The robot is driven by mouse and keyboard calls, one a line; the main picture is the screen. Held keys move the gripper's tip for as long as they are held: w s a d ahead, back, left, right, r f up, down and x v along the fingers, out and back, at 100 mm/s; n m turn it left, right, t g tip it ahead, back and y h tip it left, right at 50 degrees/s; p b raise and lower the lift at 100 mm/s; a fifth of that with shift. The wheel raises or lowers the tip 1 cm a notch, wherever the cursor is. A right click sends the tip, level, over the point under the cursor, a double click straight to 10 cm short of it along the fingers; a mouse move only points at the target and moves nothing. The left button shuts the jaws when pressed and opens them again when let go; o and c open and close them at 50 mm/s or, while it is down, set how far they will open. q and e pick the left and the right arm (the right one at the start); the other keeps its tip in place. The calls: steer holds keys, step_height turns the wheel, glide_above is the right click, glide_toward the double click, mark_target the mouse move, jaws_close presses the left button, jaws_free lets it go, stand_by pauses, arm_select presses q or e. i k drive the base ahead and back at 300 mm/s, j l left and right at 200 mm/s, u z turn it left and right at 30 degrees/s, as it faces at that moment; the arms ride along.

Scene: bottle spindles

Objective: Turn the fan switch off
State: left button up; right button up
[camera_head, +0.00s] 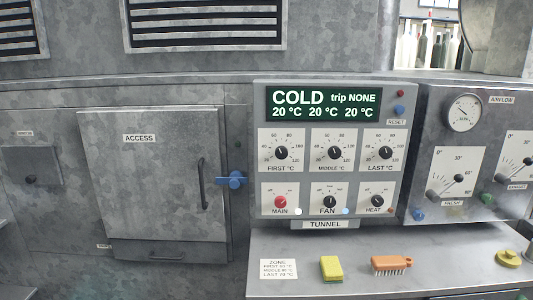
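The fan switch (329,201) is a black rotary knob on the lower row of the tunnel control panel (312,147), above the label FAN. Its pointer looks roughly upright, but its exact setting is too small to read. A pale blue lamp (346,211) beside it looks lit. To its left is the red MAIN knob (280,201) with a white lamp (298,211). To its right is the black HEAT knob (376,201). Neither of my grippers shows in the head view.
The display (323,104) reads COLD, trip NONE, 20 °C three times. Three temperature dials sit above the switches. A yellow sponge (331,268), an orange brush (391,264) and a zone card (278,269) lie on the ledge below. A blue handle (232,180) sticks out left of the panel.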

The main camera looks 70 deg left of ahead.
mark_target(329, 202)
steer(key=u, duration=1.9)
steer(key=k+j, duration=0.05)
steer(key=j, duration=0.05)
